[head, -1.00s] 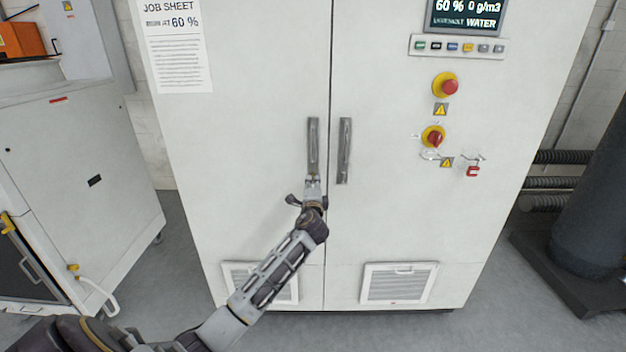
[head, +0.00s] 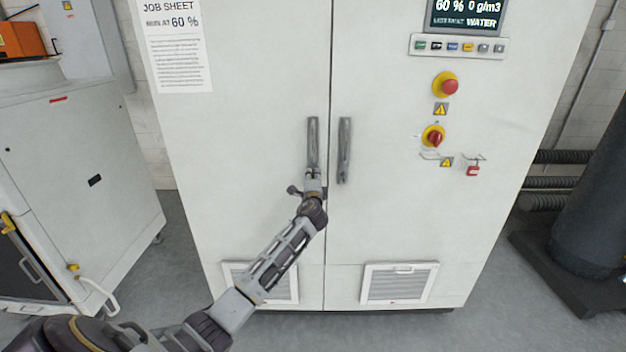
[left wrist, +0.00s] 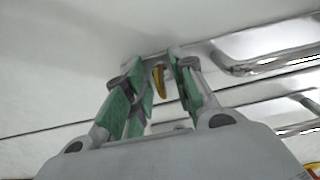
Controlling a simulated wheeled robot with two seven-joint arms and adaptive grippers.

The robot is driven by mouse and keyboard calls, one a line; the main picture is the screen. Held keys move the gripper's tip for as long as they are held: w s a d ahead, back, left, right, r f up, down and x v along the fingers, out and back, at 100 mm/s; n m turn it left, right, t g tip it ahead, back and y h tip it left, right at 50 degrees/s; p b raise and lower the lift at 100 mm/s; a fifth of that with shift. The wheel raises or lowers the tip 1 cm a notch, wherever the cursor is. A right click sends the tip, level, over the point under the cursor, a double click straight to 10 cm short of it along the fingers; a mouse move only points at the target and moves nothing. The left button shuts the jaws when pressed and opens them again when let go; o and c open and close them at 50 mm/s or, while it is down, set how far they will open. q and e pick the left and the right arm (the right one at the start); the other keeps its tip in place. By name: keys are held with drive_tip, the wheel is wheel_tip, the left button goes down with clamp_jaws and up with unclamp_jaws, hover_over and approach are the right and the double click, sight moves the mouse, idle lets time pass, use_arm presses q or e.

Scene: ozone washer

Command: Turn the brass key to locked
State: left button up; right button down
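The brass key (left wrist: 158,80) shows in the left wrist view as a small yellow piece beside the metal handle. It lies between the green-padded fingers of my left gripper (left wrist: 156,78), with a gap visible around it. The gripper looks open around the key and not closed on it. In the head view my left gripper (head: 313,175) is at the lower end of the left door handle (head: 313,140), where it hides the key. The key's exact angle is hard to tell. My right gripper is not in view.
The white cabinet has a second handle (head: 344,150) close to the right of my gripper. A red emergency button (head: 450,87), a red rotary switch (head: 434,138) and a red padlock (head: 472,170) are farther right. A white machine (head: 80,180) stands at left, with clear floor between.

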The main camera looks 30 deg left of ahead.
use_arm(q)
clamp_jaws()
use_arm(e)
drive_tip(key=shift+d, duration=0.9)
